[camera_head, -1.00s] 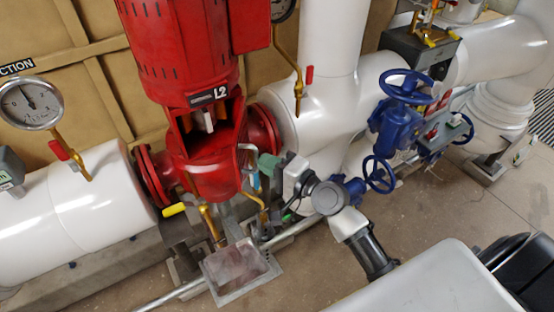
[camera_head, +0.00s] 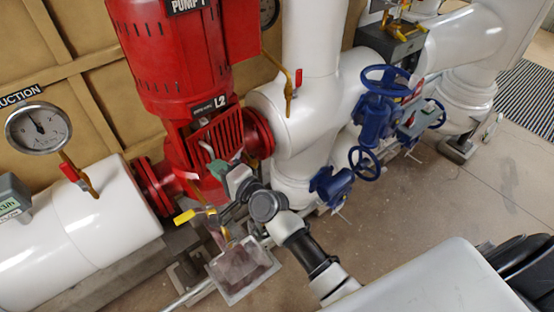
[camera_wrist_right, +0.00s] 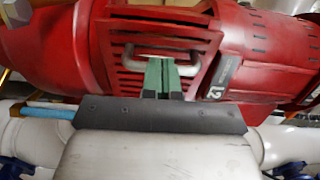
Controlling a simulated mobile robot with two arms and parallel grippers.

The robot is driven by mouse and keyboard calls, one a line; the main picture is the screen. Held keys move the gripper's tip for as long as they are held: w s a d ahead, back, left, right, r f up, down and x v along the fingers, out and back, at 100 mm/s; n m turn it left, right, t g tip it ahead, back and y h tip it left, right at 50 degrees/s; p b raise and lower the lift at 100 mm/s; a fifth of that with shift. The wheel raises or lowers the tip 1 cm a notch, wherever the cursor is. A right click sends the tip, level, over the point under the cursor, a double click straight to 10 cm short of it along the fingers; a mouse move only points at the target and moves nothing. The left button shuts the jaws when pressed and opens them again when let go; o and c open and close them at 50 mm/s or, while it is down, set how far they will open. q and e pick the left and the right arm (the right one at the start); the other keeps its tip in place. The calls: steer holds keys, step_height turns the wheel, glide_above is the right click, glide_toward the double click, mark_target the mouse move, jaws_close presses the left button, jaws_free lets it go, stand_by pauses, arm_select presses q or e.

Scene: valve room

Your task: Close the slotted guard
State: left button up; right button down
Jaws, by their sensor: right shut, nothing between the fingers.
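The red slotted guard (camera_head: 222,132) lies across the opening in the red pump body under the L2 label. Its slots and metal bar handle (camera_wrist_right: 165,50) show large in the right wrist view, where the guard (camera_wrist_right: 125,68) fills the top middle. Whether its edges sit fully flush is hard to tell. My right gripper (camera_head: 218,170) is at the lower part of the guard. Its green fingers (camera_wrist_right: 162,76) are shut with nothing between them, close to the handle; I cannot tell if they touch it. My left gripper is not in view.
A yellow-handled valve (camera_head: 186,216) and a grey drip tray (camera_head: 240,290) are below the pump. Blue handwheel valves (camera_head: 376,120) and thick white pipes (camera_head: 325,90) stand to the right. A gauge (camera_head: 38,128) is at left.

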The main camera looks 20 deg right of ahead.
mark_target(198, 159)
steer(key=shift+w+a, duration=0.7)
steer(key=shift+a, duration=0.2)
steer(key=shift+x, duration=0.85)
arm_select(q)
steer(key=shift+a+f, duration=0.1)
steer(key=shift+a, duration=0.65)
arm_select(e)
steer(key=shift+a, duration=0.2)
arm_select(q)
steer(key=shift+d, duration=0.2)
arm_select(e)
steer(key=shift+r, duration=0.1)
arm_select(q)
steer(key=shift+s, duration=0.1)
arm_select(e)
steer(key=shift+s, duration=0.1)
